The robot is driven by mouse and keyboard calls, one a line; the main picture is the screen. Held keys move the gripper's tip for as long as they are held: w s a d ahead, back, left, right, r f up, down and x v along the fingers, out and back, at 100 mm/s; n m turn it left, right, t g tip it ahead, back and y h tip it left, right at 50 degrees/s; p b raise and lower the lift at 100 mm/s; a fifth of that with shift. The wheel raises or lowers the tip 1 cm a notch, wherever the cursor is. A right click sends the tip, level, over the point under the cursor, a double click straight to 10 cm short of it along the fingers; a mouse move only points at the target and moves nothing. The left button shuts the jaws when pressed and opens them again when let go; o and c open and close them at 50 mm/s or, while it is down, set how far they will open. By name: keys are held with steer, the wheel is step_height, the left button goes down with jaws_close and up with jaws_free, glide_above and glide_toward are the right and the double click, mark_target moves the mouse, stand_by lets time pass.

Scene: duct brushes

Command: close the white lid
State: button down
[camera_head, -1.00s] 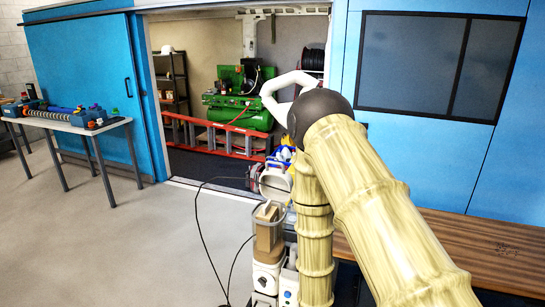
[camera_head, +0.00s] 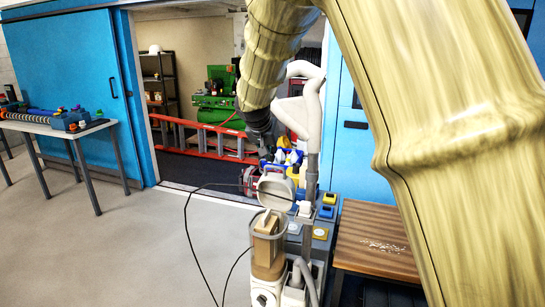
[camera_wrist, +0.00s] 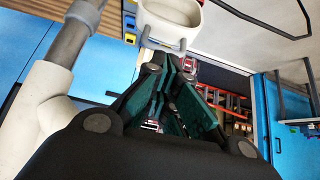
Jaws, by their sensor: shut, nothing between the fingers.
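The white lid (camera_head: 276,190) stands tilted up and open above a clear bin (camera_head: 267,238) with a brown block-like thing inside, in the head view. In the wrist view, a white rounded cup-like part (camera_wrist: 176,38) with two small tabs, which looks like the lid, is at the top centre, just beyond my fingertips. My gripper (camera_wrist: 173,62) is shut and empty. In the head view my dark gripper (camera_head: 262,136) points down above and behind the lid, apart from it; its fingertips are partly hidden by clutter.
A white-and-grey upright tube and handle (camera_head: 313,120) rises right of the lid, close to my arm. A wooden bench (camera_head: 375,240) stands at the right. A thin black cable hangs at the left. Open floor (camera_head: 130,250) lies left.

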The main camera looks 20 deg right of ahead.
step_height(320, 180, up, 3)
steer(key=w, duration=0.1)
steer(key=p, duration=0.3)
glide_above(277, 174)
step_height(277, 174, down, 8)
steer(key=shift+a+r, duration=0.1)
steer(key=shift+a, duration=0.05)
steer(key=shift+b, duration=0.4)
